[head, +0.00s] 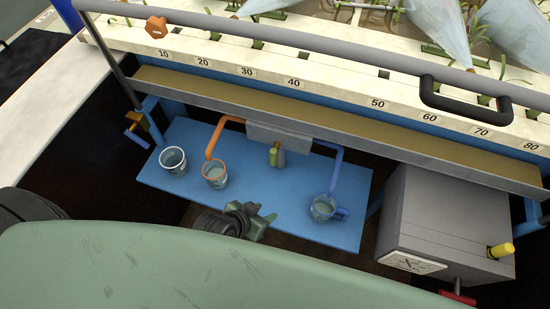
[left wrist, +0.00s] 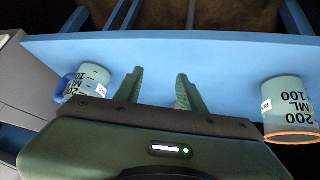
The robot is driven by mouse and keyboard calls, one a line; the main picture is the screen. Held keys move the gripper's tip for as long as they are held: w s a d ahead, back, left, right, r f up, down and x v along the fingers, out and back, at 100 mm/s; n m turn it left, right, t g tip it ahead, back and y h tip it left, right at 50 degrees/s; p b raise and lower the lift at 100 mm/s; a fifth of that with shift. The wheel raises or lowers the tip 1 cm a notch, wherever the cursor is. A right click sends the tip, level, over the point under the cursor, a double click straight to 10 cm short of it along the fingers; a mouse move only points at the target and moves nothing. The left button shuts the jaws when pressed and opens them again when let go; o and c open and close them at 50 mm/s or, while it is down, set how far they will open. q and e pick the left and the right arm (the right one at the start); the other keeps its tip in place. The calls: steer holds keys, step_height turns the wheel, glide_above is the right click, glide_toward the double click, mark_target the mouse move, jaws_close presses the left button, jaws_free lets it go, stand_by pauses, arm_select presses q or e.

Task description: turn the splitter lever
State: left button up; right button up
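The splitter (head: 279,137) is a grey box under the flume's front ledge, with an orange pipe (head: 214,137) on its left and a blue pipe (head: 336,170) on its right. Its short yellow-green lever (head: 273,157) hangs from the middle, roughly upright. My left gripper (head: 255,211) is over the near part of the blue shelf, nearer to me than the lever and apart from it. In the left wrist view my left gripper (left wrist: 160,88) has its two green fingers apart, with no object clearly held between them. The lever cannot be made out there. My right gripper is not in view.
On the blue shelf (head: 290,222) stand a clear cup (head: 173,161), an orange-rimmed cup (head: 215,176) under the orange pipe and a blue-handled jug (head: 323,208) under the blue pipe. A grey box (head: 440,225) stands at right. The flume rail (head: 300,40) runs above.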

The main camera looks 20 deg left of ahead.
arm_select(q)
steer(key=w+d+r+t, duration=0.1)
steer(key=d, duration=0.1)
steer(key=w+d+r+t+h, duration=0.1)
steer(key=w+d+t, duration=0.1)
steer(key=shift+r, duration=0.1)
step_height(320, 180, up, 3)
steer(key=w+d+n+t, duration=0.1)
steer(key=w+t, duration=0.1)
steer(key=t, duration=0.1)
steer(key=n+t+y+p, duration=0.1)
steer(key=n+t+y, duration=0.35)
steer(key=y, duration=0.25)
glide_toward(273, 160)
steer(key=w, duration=0.2)
steer(key=shift+t, duration=0.25)
steer(key=w, duration=0.2)
steer(key=w+a+p, duration=0.1)
steer(key=w, duration=0.4)
steer(key=shift+w+a, duration=0.1)
steer(key=shift+a, duration=0.25)
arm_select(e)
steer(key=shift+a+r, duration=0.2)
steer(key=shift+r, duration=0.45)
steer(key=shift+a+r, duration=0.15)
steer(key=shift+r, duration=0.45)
arm_select(q)
jaws_close()
